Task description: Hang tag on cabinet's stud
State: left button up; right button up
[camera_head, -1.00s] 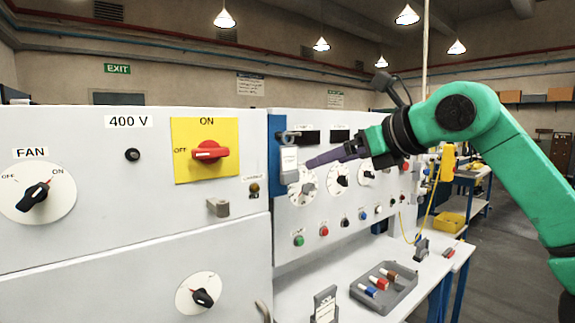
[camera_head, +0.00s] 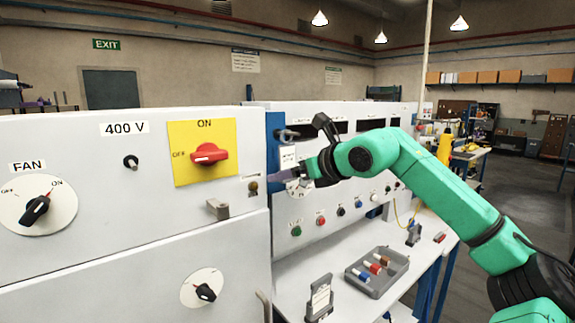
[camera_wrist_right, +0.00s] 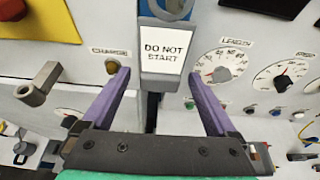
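A white and grey tag (camera_head: 287,158) reading "DO NOT START" hangs from a dark grey hook on the blue strip of the control panel. In the right wrist view the tag (camera_wrist_right: 162,47) is in the upper middle. My right gripper (camera_wrist_right: 160,76) is open, with its purple fingers to the left and right of the tag's lower part and a gap on both sides. In the head view the right gripper (camera_head: 284,177) is just below the tag. A dark round stud (camera_head: 130,161) sticks out of the grey cabinet (camera_head: 85,240) under the "400 V" label. My left gripper is out of view.
A red rotary switch (camera_head: 209,153) on a yellow plate and a grey latch (camera_head: 217,208) stick out of the cabinet, between stud and tag. A grey tray (camera_head: 376,290) with several coloured pieces and a small sign holder (camera_head: 320,298) stand on the bench below.

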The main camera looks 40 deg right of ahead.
jog(key=shift+s, duration=0.1)
grip_shut()
jog(key=f+b+v, duration=0.1)
jog(key=b+v, duration=0.4)
jog(key=v, duration=0.1)
jog(key=shift+s, duration=0.35)
jog(key=shift+w+f, duration=0.1)
jog(key=shift+f, duration=0.1)
